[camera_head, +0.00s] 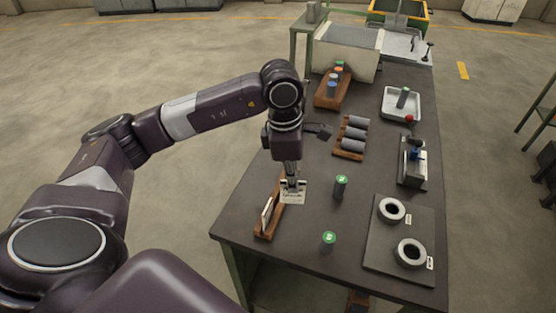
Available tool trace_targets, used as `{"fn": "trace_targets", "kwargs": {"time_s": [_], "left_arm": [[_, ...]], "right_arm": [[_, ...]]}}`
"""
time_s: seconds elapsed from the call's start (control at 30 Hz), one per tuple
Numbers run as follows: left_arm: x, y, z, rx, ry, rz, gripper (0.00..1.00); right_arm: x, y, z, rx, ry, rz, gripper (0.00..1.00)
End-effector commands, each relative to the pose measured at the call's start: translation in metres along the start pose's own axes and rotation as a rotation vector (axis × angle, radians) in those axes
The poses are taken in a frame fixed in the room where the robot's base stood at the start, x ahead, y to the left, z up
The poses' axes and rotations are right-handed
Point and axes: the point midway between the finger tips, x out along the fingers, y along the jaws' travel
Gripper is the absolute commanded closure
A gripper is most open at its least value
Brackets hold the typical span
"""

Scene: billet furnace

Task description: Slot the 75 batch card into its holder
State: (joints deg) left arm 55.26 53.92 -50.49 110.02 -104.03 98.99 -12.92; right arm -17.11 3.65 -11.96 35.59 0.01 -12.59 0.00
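My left gripper (291,182) points down at the near left part of the dark table. It is shut on a white card (293,194) with dark writing too small to read, so I cannot confirm the number 75. A wooden holder (265,229) stands just left of and below the held card, near the table's left edge. Another white card (267,212) stands tilted in this holder. The held card overlaps the holder's far end in the picture; I cannot tell if they touch. Dark parts of my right arm (548,162) show at the right edge; its fingertips cannot be made out.
Two green-topped cylinders (340,188) (328,241) stand right of the holder. A dark plate (388,248) with two rings lies at the near right. A wooden rack (349,154) of grey cylinders, a white tray (388,106) and a small device (411,170) are farther back.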

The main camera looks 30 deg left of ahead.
Motion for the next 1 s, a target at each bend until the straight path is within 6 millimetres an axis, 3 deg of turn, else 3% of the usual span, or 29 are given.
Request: {"fn": "trace_targets", "kwargs": {"time_s": [0.2, 0.5, 0.7, 1.0], "left_arm": [[0.001, 0.031, -0.013, -0.534, 0.003, 0.064, 1.0], [0.01, 0.064, -0.033, -1.113, 0.004, 0.134, 1.0], [0.015, 0.076, -0.042, -1.321, 0.003, 0.161, 1.0], [0.025, 0.078, -0.045, -1.368, 0.004, 0.166, 1.0]], "right_arm": [[-0.009, 0.017, 0.004, 0.0, -0.005, 0.02, 0.58], [-0.014, 0.025, 0.005, 0.002, -0.008, 0.028, 0.58], [-0.015, 0.019, 0.004, 0.003, -0.007, 0.022, 0.58], [-0.009, 0.007, 0.003, 0.003, -0.005, 0.008, 0.58]]}}
